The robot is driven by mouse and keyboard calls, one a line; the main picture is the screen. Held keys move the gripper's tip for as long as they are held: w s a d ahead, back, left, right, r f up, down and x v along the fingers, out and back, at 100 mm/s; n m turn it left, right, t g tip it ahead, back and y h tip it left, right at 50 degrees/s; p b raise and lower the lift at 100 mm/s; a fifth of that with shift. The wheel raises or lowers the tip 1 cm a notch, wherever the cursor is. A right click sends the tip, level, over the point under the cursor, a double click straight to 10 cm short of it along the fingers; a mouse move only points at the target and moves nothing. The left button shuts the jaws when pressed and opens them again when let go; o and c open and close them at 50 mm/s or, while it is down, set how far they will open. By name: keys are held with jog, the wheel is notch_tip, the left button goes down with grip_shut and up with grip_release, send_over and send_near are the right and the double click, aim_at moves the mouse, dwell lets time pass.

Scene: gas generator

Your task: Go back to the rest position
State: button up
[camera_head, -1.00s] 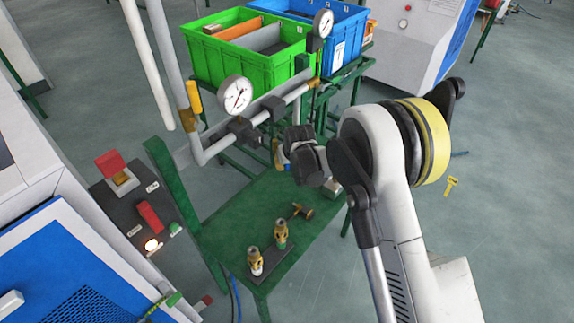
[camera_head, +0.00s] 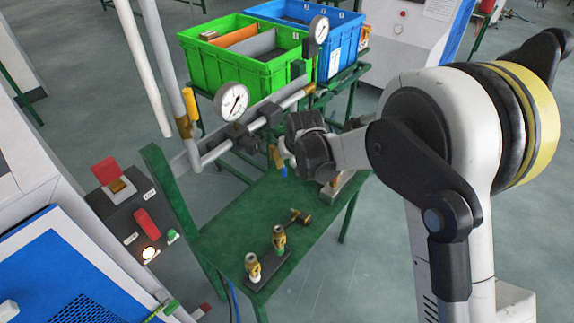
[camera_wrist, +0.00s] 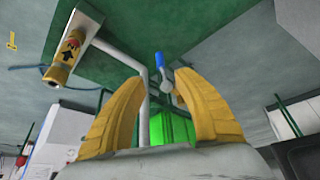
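My gripper (camera_wrist: 158,84) shows in the wrist view as two yellow fingers with a clear gap between their tips. It is open, and I see nothing gripped in it. A grey pipe and a small blue-handled part (camera_wrist: 159,62) appear in line with the gap; their distance from the fingertips is hard to judge. In the head view my arm reaches in from the right. Its dark wrist is over the far side of the green table (camera_head: 225,228), beside the pipework, and the fingers are mostly hidden there.
A pipe with a pressure gauge (camera_head: 231,102) stands close left of my wrist. A green crate (camera_head: 225,72) and a blue crate (camera_head: 345,45) stand behind. Brass fittings (camera_head: 279,238) stand at the table's front. A control box (camera_head: 130,210) is at left. Floor at right is open.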

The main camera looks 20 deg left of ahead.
jog(key=shift+s+d+r, duration=0.15)
jog(key=shift+s+r, duration=0.05)
jog(key=shift+r, duration=0.2)
jog(key=s+d+r+m, duration=0.1)
jog(key=s+d+r, duration=0.2)
jog(key=d+r, duration=0.3)
jog(key=s+d+r+m+t+h, duration=0.1)
jog(key=s+d+r, duration=0.1)
jog(key=d+r, duration=0.45)
jog(key=s+d+r+m, duration=0.1)
jog(key=s+d+r, duration=0.25)
jog(key=d, duration=0.55)
jog(key=s+d+m+t+h, duration=0.1)
jog(key=s+d+m+h, duration=0.1)
jog(key=s+d, duration=1.3)
jog(key=s+m, duration=0.1)
jog(key=s, duration=0.2)
jog(key=shift+d+r+m, duration=0.35)
jog(key=shift+m, duration=0.05)
